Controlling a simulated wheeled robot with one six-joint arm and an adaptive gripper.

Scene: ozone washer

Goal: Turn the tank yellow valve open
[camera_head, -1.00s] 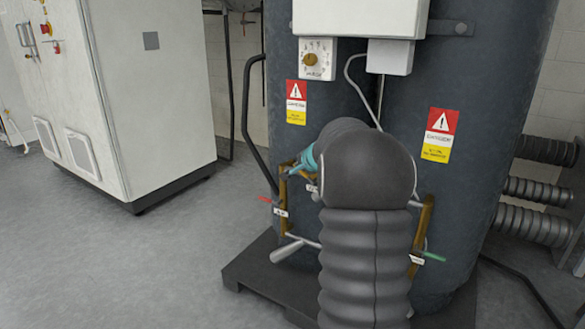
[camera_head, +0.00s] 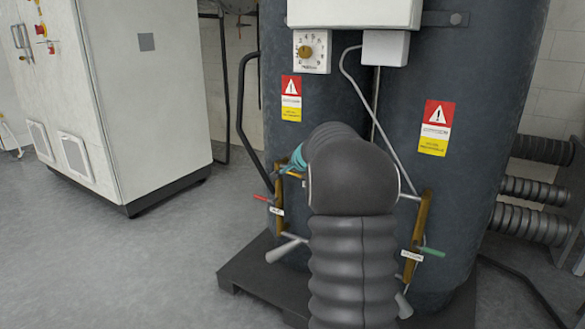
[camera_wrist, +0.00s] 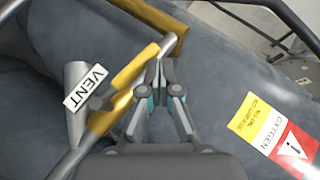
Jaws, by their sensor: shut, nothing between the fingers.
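The yellow valve lever (camera_wrist: 136,64) is in the wrist view, on a grey pipe beside a white VENT tag (camera_wrist: 85,88). My gripper (camera_wrist: 160,70) is shut and empty, its fingertips just right of the lever's upper end; I cannot tell whether they touch it. In the head view a small bit of yellow (camera_head: 294,175) shows below the teal part of my gripper (camera_head: 297,159), at the left tank's piping. My own arm hides most of the lever and the fingertips there. The dark tanks (camera_head: 455,70) stand behind.
A brass pipe with a red handle (camera_head: 262,198) is at left, and a green handle (camera_head: 432,252) at right. A white box (camera_head: 355,12) hangs above. A white cabinet (camera_head: 150,90) stands at left, with clear floor before it. A dark curved rail (camera_head: 243,120) runs close left of my gripper.

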